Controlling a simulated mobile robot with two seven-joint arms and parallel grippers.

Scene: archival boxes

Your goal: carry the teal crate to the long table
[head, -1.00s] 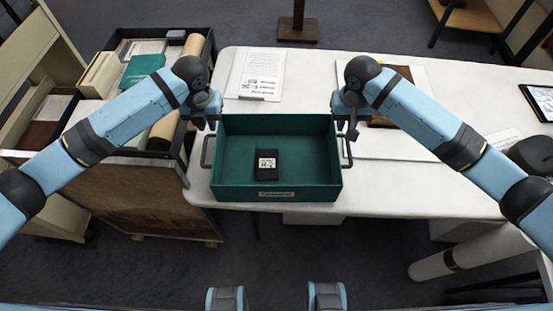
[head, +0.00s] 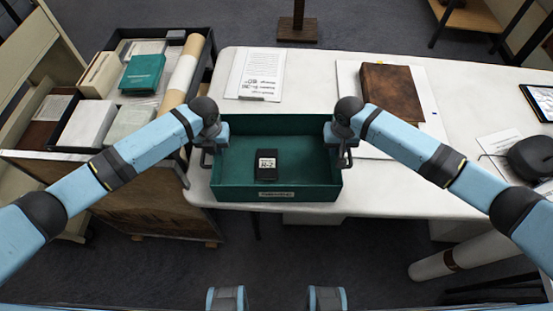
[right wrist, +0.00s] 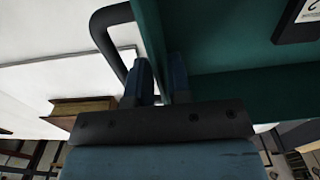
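The teal crate (head: 276,195) stands on the near edge of the long white table (head: 440,190), open at the top, with a label on its front. A black box with a white label (head: 267,166) lies inside. My left gripper (head: 211,156) is at the crate's left side by its handle; its fingertips are hidden. My right gripper (head: 342,156) is at the right side. In the right wrist view its fingers (right wrist: 161,82) sit close on both sides of the crate's wall (right wrist: 152,45), with the dark handle (right wrist: 103,28) beside them.
A brown book (head: 391,92) on a white board and a printed sheet (head: 255,74) lie behind the crate. A cart (head: 125,165) with boxes and a rolled tube stands close at left. A black device (head: 532,158) and a tablet (head: 541,101) are at right.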

